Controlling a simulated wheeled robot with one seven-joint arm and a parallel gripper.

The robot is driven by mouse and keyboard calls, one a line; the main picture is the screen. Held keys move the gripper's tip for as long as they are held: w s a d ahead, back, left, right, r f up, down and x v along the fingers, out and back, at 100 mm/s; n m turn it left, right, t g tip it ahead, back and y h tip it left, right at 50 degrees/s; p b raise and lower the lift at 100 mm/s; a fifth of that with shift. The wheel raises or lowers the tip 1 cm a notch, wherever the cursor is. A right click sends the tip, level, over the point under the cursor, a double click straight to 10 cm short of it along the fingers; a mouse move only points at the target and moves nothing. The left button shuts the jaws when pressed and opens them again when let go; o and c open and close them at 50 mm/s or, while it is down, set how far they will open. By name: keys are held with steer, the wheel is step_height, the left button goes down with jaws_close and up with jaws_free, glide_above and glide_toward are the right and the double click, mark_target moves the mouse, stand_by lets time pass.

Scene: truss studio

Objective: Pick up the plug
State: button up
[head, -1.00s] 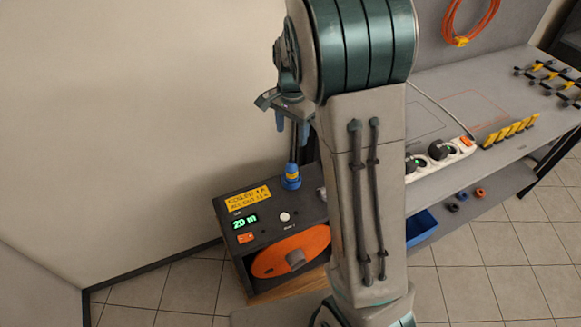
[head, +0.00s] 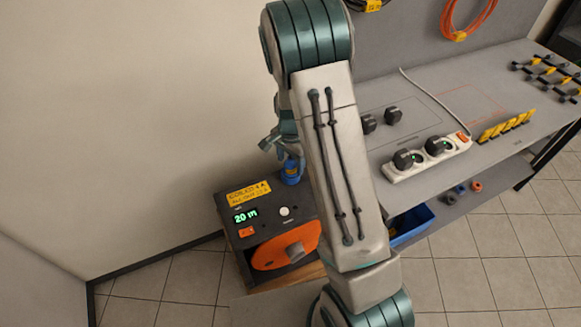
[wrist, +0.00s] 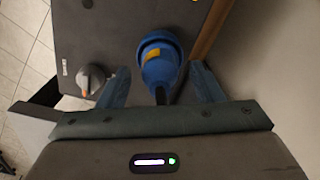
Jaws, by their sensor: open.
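A blue plug (head: 291,172) with a yellow patch stands upright on top of the dark cable box (head: 265,232), at its back edge. My gripper (head: 277,143) is at the plug, partly hidden by my own arm in the head view. In the wrist view, the blue plug (wrist: 158,58) appears between the two open blue fingers of my gripper (wrist: 160,70). A gap shows on each side, and I see no contact. I cannot tell whether the fingertips are level with the plug.
The box has a lit green display, a grey knob (wrist: 90,80) and an orange reel (head: 285,247). A wall stands close behind it. On the bench at right are a white power strip (head: 428,158) with black plugs, loose black plugs and yellow clips (head: 507,127).

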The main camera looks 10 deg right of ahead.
steer(key=shift+f, duration=0.55)
steer(key=c, duration=1.1)
steer(key=shift+c, duration=0.2)
steer(key=shift+r, duration=0.15)
